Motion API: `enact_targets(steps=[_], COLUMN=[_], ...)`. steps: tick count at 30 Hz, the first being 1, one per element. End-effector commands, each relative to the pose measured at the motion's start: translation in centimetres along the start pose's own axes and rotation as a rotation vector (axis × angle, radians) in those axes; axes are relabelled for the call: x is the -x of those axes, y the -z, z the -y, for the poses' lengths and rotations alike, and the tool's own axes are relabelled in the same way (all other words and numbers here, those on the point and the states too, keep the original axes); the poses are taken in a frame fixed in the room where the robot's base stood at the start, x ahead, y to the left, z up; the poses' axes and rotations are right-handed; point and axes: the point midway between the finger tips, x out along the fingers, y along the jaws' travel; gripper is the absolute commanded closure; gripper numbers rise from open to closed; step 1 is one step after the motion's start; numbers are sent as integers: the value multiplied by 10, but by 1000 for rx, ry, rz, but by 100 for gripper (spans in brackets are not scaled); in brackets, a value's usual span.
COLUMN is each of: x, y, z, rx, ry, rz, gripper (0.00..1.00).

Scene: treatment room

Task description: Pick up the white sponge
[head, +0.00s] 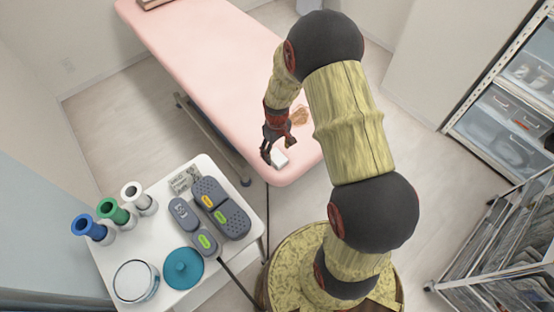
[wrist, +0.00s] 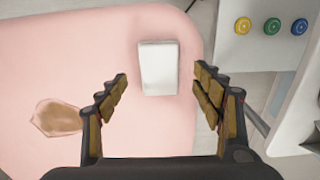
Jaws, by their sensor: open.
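The white sponge (wrist: 158,68) is a small white block lying on the pink treatment bed (wrist: 60,50), near the bed's rounded end. It also shows in the head view (head: 279,159), partly beside my gripper (head: 270,148). In the wrist view, my gripper (wrist: 162,88) is open, with one finger to the left of the sponge and one to the right. The sponge lies between and just beyond the fingertips, with gaps on both sides. Nothing is held. The height of the fingers above the bed is hard to tell.
A wire cart (head: 500,250) stands at right.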

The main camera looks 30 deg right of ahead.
Motion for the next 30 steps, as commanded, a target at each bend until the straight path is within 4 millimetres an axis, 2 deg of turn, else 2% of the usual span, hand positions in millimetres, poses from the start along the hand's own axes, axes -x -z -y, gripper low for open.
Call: enact_targets(steps=[1, 6, 13, 30], x=[-13, -31, -31, -31], y=[0, 0, 1, 1], z=[-1, -1, -1, -1], rx=[-1, 0, 0, 0], ry=[1, 0, 0, 0], rz=[1, 0, -1, 0], gripper=[33, 33, 33, 66])
